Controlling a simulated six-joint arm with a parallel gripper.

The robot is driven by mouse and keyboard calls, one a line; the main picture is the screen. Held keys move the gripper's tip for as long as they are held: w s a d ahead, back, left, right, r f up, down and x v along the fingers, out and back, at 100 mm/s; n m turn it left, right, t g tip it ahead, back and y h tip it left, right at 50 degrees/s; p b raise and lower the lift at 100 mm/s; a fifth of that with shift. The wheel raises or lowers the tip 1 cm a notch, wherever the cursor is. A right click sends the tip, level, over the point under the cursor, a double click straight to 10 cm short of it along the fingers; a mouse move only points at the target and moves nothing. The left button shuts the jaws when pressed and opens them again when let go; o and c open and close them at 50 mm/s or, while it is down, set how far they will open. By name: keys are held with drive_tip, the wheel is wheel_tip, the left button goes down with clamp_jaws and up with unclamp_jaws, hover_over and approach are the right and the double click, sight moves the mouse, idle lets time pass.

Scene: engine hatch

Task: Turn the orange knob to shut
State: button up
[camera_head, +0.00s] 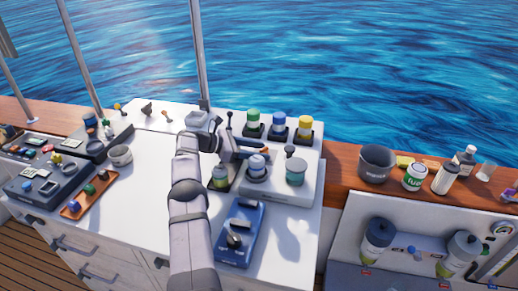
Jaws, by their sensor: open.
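A small orange part (265,151), which may be the orange knob, shows at the end of a dark grey fitting (240,147) on the white counter. It is small and partly crowded by nearby things, so I cannot tell how it is turned. My arm reaches up from the bottom middle, and my gripper (217,124) is at its far end, left of and a little beyond the orange part. My gripper is open and looks apart from the orange part. Its fingertips are too small to see clearly.
Green, blue and yellow capped jars (278,124) stand behind. A raised white block (298,188) holds several fittings. A blue device (240,234) lies in front. The counter left of my arm has free room.

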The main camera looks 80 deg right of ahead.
drive_tip(key=shift+s+d, duration=0.1)
drive_tip(key=shift+s, duration=0.05)
drive_tip(key=c, duration=1.1)
drive_tip(key=shift+o, duration=0.2)
